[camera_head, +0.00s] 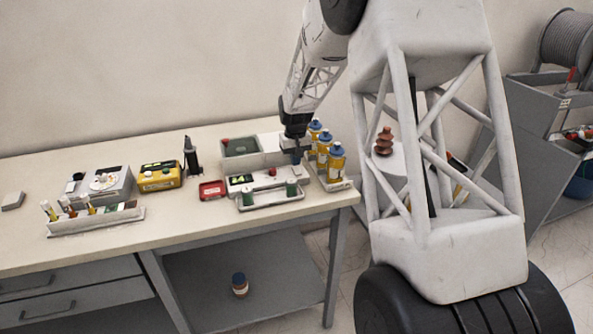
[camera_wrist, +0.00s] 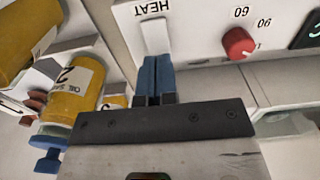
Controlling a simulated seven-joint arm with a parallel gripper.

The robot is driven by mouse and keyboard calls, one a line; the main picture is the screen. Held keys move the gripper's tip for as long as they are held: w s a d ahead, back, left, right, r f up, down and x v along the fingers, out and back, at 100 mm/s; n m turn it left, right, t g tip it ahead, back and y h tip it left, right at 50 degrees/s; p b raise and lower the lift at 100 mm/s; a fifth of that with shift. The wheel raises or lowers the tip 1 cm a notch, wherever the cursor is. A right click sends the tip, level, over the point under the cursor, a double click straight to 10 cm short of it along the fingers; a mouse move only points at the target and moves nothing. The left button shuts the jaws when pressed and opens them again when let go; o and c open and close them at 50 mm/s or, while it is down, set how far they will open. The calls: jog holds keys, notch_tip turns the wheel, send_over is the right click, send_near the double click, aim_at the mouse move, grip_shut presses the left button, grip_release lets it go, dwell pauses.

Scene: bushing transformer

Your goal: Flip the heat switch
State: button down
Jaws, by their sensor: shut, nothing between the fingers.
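The heat switch (camera_wrist: 155,36) is a white upright rocker plate on the pale front panel of a device, beside the upside-down word HEAT in the wrist view. My gripper (camera_wrist: 157,60) is shut and empty, its two blue fingers side by side. Its fingertips overlap the lower end of the switch in the picture; whether they touch it I cannot tell. In the head view my gripper (camera_head: 296,158) is at the right part of the device (camera_head: 257,160) on the bench, and the switch is too small or hidden to make out there.
A red knob (camera_wrist: 238,43) with numbers sits right of the switch in the wrist view, with a dark display (camera_wrist: 308,33) beyond. Yellow bottles (camera_head: 337,160) stand close to the right of my gripper.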

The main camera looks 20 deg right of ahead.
jog(key=shift+f, duration=0.8)
dwell(0.7)
jog(key=shift+r, duration=3.5)
